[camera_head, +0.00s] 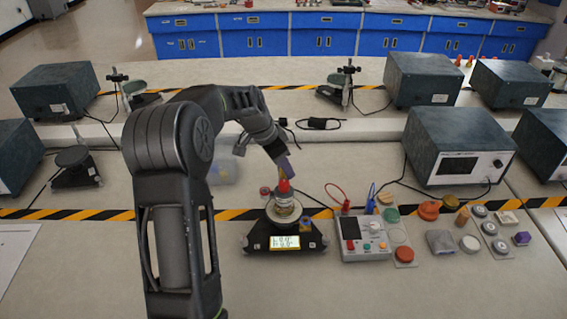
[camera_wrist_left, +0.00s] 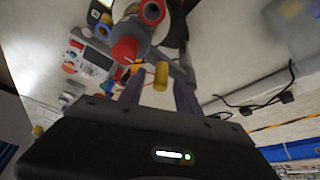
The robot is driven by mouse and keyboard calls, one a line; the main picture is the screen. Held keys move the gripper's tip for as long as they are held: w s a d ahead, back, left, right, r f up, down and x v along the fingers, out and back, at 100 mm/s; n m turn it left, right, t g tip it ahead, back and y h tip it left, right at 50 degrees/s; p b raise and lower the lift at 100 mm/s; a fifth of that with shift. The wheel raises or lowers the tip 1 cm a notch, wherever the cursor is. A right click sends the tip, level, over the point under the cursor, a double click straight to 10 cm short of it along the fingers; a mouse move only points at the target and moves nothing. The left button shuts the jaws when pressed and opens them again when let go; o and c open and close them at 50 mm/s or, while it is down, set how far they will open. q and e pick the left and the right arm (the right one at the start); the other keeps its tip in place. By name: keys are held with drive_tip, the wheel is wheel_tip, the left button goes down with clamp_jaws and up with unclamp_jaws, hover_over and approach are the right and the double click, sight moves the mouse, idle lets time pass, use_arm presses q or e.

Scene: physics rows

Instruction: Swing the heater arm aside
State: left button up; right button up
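A black-based apparatus (camera_head: 285,238) with a lit yellow display stands at mid-table. On it sits a round metal-looking part (camera_head: 284,210) with a red-tipped piece (camera_head: 283,187) on top. I take this upper assembly to hold the heater arm; its exact shape is partly hidden. My left gripper (camera_head: 285,170) reaches down just above the red tip. In the left wrist view its two fingers (camera_wrist_left: 160,88) are apart, with a yellow peg (camera_wrist_left: 161,74) between their tips and gaps visible beside it. A red knob (camera_wrist_left: 126,49) is beside the fingers. My right gripper is not in view.
A grey control box (camera_head: 364,238) with knobs and wires stands right of the apparatus. Several discs and small blocks lie farther right. A large dark instrument (camera_head: 457,148) stands behind them.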

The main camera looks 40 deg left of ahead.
use_arm(q)
drive_tip(key=shift+c, duration=0.6)
clamp_jaws()
idle(0.8)
